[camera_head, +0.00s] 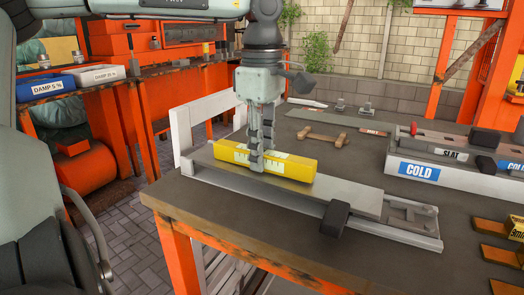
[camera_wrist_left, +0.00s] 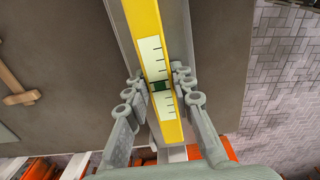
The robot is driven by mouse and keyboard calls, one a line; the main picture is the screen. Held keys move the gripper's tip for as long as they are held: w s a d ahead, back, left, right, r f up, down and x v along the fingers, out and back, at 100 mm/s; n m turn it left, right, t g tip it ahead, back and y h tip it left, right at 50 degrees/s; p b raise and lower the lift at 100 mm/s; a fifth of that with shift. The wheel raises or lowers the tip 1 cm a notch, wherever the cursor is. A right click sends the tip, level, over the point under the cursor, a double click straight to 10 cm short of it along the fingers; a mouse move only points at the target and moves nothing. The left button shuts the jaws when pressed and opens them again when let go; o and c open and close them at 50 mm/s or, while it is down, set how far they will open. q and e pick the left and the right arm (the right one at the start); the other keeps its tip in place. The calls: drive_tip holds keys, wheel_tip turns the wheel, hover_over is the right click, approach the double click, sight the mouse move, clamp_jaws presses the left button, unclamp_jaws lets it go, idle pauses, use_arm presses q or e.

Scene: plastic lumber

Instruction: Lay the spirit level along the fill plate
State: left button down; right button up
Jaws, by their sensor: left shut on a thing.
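The yellow spirit level (camera_head: 290,167) with its white-scaled vial is over the grey fill plate (camera_head: 340,195) near the table's front edge. It runs roughly along the plate, toward its left end. I cannot tell whether its underside touches the plate. My left gripper (camera_head: 257,160) points down and is shut across the middle of the level. In the left wrist view the level (camera_wrist_left: 145,20) passes between the fingers (camera_wrist_left: 160,92), with its green vial between them and the plate partly hidden beneath. My right gripper is not in view.
A wooden handle-like piece (camera_head: 323,136) lies behind on the table (camera_head: 170,195).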

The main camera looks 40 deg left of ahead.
use_arm(q)
drive_tip(key=shift+f, duration=0.1)
drive_tip(key=c, duration=1.2)
unclamp_jaws()
drive_tip(key=o, duration=0.4)
drive_tip(key=shift+r+p, duration=2.65)
drive_tip(key=shift+r, duration=0.9)
